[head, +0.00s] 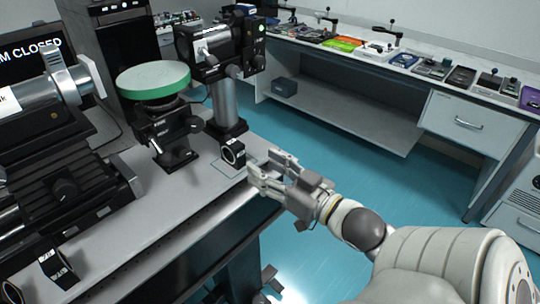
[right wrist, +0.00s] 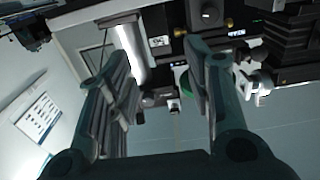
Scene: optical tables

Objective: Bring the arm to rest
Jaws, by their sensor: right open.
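My right arm (head: 440,262) reaches in from the lower right of the head view. The gripper is open and holds nothing. In the right wrist view the two fingers of the right gripper (right wrist: 165,95) stand wide apart with nothing between them. My left gripper does not show in the head view.
The optical table (head: 190,215) carries a round green-rimmed disc (head: 153,80) on a post and a black instrument (head: 215,50).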

